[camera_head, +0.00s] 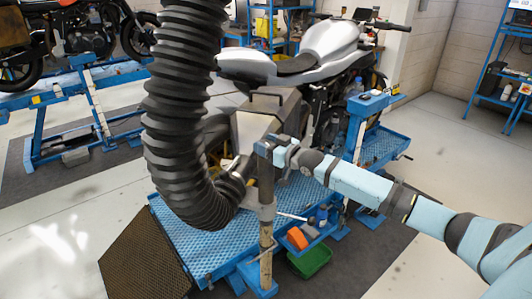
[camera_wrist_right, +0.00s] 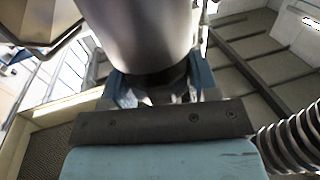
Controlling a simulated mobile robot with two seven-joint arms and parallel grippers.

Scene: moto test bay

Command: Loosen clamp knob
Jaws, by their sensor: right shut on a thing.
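My right gripper (camera_head: 268,148) reaches in from the right, at the top of an upright post (camera_head: 266,185) beside the blue motorcycle lift. In the right wrist view the gripper (camera_wrist_right: 160,88) has its blue-grey fingers on both sides of a dark part, the clamp knob (camera_wrist_right: 165,78), just below a large grey metal cylinder (camera_wrist_right: 145,35). The fingers are closed on the knob. In the head view the knob is hidden by the fingers. A grey clamp bracket (camera_head: 263,208) sits lower on the post. My left gripper is not in view.
A thick black ribbed hose (camera_head: 180,110) hangs close left of the post. The lift (camera_head: 215,240) carries a silver motorcycle (camera_head: 320,45) behind. A green bin (camera_head: 311,262) and an orange item (camera_head: 298,237) are at lower right.

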